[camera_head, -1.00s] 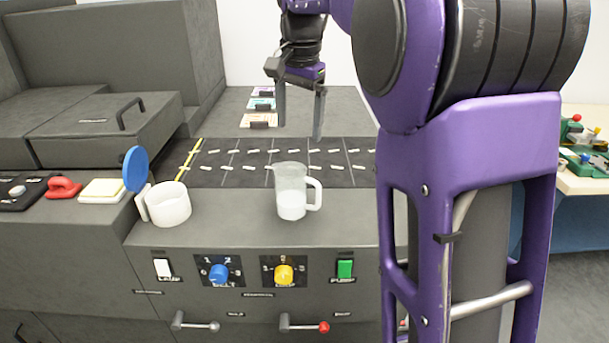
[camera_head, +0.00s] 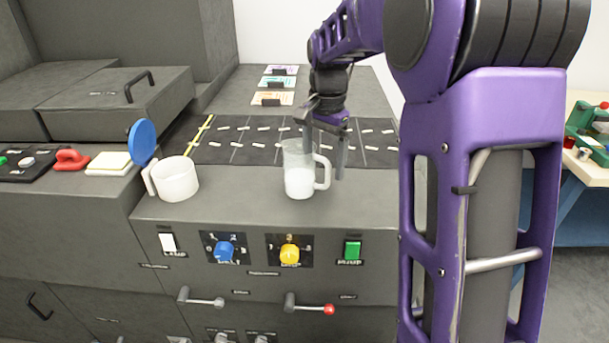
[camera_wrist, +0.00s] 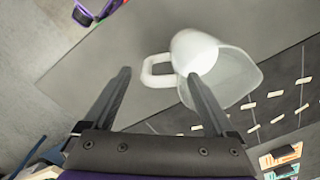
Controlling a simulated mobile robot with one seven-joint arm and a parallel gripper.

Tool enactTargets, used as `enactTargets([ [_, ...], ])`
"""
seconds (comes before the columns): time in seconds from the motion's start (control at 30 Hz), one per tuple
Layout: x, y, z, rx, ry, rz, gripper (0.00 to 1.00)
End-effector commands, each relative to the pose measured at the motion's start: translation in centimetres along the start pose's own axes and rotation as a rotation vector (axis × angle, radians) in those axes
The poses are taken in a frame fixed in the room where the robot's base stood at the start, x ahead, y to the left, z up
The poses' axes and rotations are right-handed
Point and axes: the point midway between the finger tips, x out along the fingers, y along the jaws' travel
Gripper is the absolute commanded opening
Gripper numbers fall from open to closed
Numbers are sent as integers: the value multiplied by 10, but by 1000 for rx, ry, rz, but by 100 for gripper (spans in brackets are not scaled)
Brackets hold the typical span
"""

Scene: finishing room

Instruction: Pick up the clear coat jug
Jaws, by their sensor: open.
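The clear coat jug (camera_head: 298,182) is a translucent pitcher with white contents and a handle on its right side. It stands upright on the grey counter near the front edge. In the wrist view the jug (camera_wrist: 234,78) is right of centre, with its white handle (camera_wrist: 150,72) toward the left. My gripper (camera_head: 325,150) is open and empty, its fingers pointing down at the jug's right side, close to the handle. In the wrist view the handle appears between the fingertips of my gripper (camera_wrist: 158,76), beyond them. I cannot tell whether the right finger touches the jug.
A white cup (camera_head: 177,182) with a raised blue lid (camera_head: 142,142) stands left of the jug. A dark marked mat (camera_head: 230,145) lies behind. Knobs and switches, including a yellow knob (camera_head: 289,253), line the counter's front. The counter between cup and jug is clear.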

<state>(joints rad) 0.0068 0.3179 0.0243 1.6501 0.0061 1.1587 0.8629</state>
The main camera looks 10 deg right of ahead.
Motion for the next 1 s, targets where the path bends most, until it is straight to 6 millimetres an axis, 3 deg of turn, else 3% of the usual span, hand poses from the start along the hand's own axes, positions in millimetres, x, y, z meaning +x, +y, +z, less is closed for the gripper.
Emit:
enactTargets([
  [0.17,14,0,2,0,-1,1,90],
  [0.4,49,1,6,1,-1,1,90],
  [0.73,54,0,6,0,1,-1,90],
  [1.0,54,0,6,0,0,-1,42],
])
